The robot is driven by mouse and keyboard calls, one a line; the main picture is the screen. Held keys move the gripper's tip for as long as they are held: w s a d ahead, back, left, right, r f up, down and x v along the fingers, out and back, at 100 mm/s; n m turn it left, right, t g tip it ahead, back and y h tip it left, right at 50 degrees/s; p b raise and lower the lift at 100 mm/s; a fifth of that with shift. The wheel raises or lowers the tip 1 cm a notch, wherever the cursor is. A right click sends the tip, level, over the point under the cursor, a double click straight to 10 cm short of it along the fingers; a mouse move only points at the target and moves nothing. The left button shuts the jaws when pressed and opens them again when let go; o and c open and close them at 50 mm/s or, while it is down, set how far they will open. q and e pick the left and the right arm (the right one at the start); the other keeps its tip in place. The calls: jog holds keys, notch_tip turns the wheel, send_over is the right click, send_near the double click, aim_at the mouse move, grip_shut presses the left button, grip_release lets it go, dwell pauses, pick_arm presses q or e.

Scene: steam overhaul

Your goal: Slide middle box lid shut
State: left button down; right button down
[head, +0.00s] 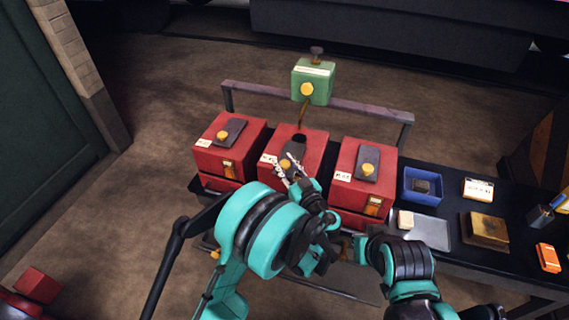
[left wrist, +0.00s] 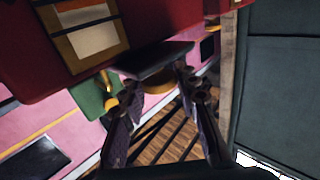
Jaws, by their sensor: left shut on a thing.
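The middle red box (head: 311,150) stands between two similar red boxes. A dark opening (head: 299,144) shows in its top. Its dark lid with a yellow knob (head: 285,164) sits in front of this opening, partly hidden by my left gripper. My left gripper (head: 289,169) is shut on the lid's knob. The left wrist view shows the dark lid plate (left wrist: 155,57) and the brass knob (left wrist: 158,82) between the fingers. My right arm shows at the lower right in the head view; its fingers cannot be made out.
The left red box (head: 208,157) and the right red box (head: 350,190) have dark lid plates with yellow knobs on top. A blue tray (head: 423,186) and a brass block (head: 487,229) lie on the black bench to the right.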

aim_at(291, 148)
pick_arm(q)
jog(key=w, duration=0.2)
jog(key=w+d, duration=0.1)
jog(key=w, duration=0.1)
jog(key=w+d, duration=0.1)
jog(key=w, duration=0.1)
jog(key=shift+w+r, duration=0.1)
jog(key=shift+w, duration=0.15)
jog(key=c, duration=1.1)
grip_release()
jog(key=shift+w, duration=0.15)
jog(key=shift+c, duration=0.2)
notch_tip(291, 148, up, 10)
